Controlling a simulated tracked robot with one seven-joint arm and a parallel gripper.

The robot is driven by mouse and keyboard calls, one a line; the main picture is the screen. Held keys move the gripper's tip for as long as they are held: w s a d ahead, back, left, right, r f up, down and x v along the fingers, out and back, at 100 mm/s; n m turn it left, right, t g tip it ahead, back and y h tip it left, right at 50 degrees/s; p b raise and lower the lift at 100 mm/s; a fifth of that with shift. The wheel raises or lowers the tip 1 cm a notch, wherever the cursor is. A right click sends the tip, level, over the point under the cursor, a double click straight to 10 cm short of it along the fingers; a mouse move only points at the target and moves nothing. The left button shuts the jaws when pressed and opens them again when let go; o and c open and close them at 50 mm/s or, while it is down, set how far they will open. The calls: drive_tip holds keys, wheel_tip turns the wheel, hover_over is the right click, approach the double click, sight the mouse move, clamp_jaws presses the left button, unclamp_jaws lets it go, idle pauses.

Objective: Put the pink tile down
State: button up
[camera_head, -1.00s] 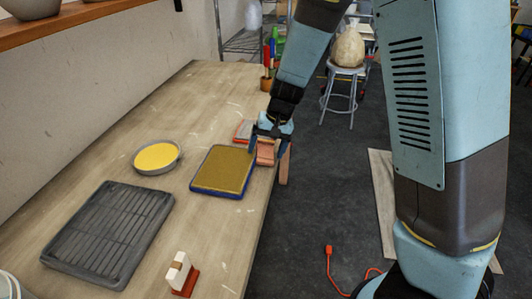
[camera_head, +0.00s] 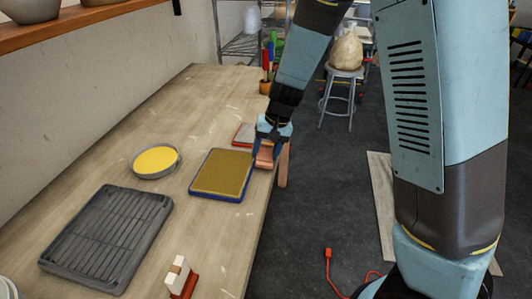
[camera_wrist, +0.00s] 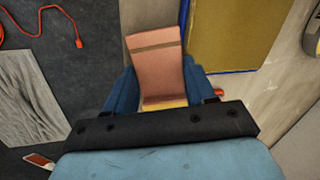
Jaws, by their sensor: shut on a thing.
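The pink tile (camera_wrist: 157,65) is between the two fingers of my gripper (camera_wrist: 164,92) in the wrist view, with a brownish stripe across its far end. My gripper is shut on it. In the head view my gripper (camera_head: 266,152) is at the right edge of the table, just right of the blue-rimmed tray, and the pink tile (camera_head: 265,158) shows partly below the fingers. I cannot tell whether the tile touches the table.
A blue-rimmed tray with a brown surface (camera_head: 222,174) lies left of my gripper. A grey-and-red object (camera_head: 244,135) lies behind it. A yellow-filled round dish (camera_head: 155,161), a dark slatted rack (camera_head: 107,236) and a red stand with a pale block (camera_head: 181,277) are on the table.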

sight(262, 154)
drive_tip(key=shift+r, duration=0.45)
wheel_tip(262, 154, up, 2)
drive_tip(key=shift+s+r, duration=0.15)
drive_tip(key=shift+r, duration=0.1)
drive_tip(key=s+d+r, duration=0.6)
drive_tip(key=s+r, duration=0.3)
drive_tip(key=s, duration=0.3)
drive_tip(key=shift+d+r, duration=0.2)
drive_tip(key=shift+s, duration=0.1)
